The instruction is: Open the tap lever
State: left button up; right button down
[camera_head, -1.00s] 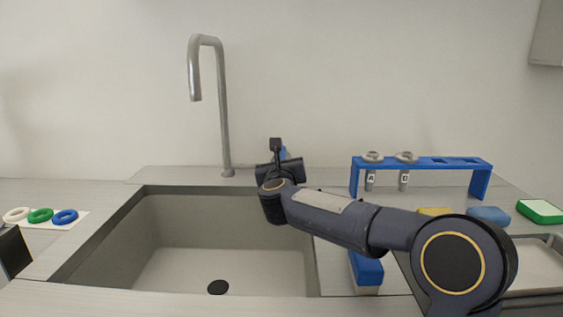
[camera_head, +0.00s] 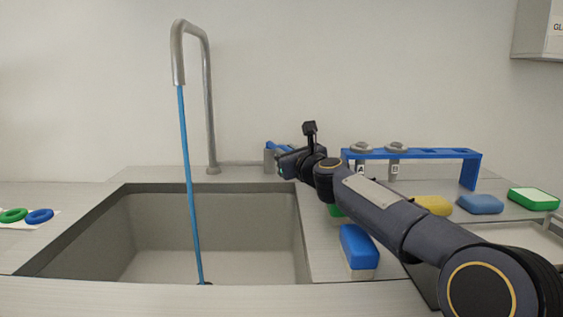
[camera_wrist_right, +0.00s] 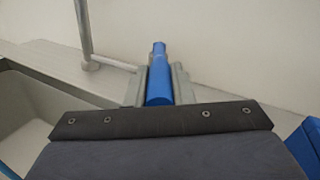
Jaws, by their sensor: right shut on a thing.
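The tap's grey spout (camera_head: 209,100) rises behind the sink and bends over it. A blue stream of water (camera_head: 190,190) runs from its mouth down to the drain. The blue tap lever (camera_head: 276,146) sits on a short grey post right of the spout, partly hidden by my right gripper (camera_head: 284,158). In the right wrist view the blue lever (camera_wrist_right: 158,82) lies between the two grey fingers (camera_wrist_right: 158,88), which are shut on it. My left gripper is not in view.
The sink (camera_head: 120,205) is empty apart from the water. A blue rack (camera_head: 470,170) with two labelled holders stands behind my right arm. A blue-topped sponge (camera_head: 358,248) lies beside the sink; yellow (camera_head: 432,205), blue (camera_head: 481,204) and green (camera_head: 534,199) ones lie right.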

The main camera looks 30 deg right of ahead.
jog(key=shift+s+d+n+y+b, duration=0.1)
jog(key=shift+d+n+y+b, duration=0.8)
jog(key=shift+y, duration=0.4)
jog(key=c, duration=1.3)
grip_release()
jog(key=shift+o, duration=0.2)
jog(key=s, duration=0.7)
jog(key=shift+s, duration=0.4)
